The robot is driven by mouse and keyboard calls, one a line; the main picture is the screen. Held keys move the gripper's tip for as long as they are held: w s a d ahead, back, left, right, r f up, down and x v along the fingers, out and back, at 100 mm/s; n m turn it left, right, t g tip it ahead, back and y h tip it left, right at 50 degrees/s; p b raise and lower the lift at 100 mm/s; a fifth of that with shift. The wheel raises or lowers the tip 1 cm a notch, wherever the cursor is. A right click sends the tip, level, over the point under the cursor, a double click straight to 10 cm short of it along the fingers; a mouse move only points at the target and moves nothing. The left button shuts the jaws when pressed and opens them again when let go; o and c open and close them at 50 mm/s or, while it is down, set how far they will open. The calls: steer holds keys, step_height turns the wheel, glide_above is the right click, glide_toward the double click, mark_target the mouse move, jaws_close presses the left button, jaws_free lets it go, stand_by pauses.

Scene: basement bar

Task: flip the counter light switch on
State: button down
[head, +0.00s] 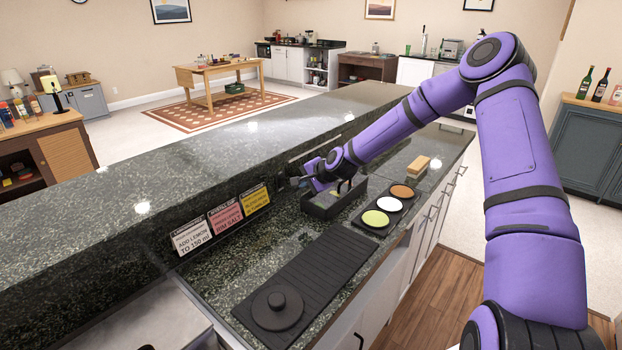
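My gripper (298,182), at the end of the purple arm, is low beside the inner wall of the raised granite counter (215,165). Its fingers point left toward that wall, just above a dark open box (325,208). The fingertips are small and dark here, so I cannot tell whether they are apart, or whether they touch the wall. No counter light switch can be made out clearly. A thin pale strip (312,152) shows on the wall behind my gripper, partly hidden by it.
Three label cards (226,216) lean on the wall left of my gripper. A black tray with coloured discs (390,204), a wooden block (418,167) and a ribbed black mat (318,270) with a round black lid (277,307) lie on the lower counter.

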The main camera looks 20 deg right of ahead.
mark_target(284, 177)
steer(key=w+a, duration=0.1)
steer(key=w+f, duration=0.1)
steer(key=w, duration=0.1)
steer(key=w+a, duration=0.1)
steer(key=shift+w+a+f, duration=0.2)
steer(key=shift+a+f, duration=0.1)
steer(key=shift+f, duration=0.05)
steer(key=shift+w+a+r, duration=0.1)
steer(key=shift+w+a, duration=0.25)
steer(key=shift+w, duration=0.35)
steer(key=shift+w+a+g, duration=0.25)
steer(key=shift+g, duration=0.05)
steer(key=shift+d, duration=0.15)
steer(key=shift+r, duration=0.15)
steer(key=shift+r, duration=0.65)
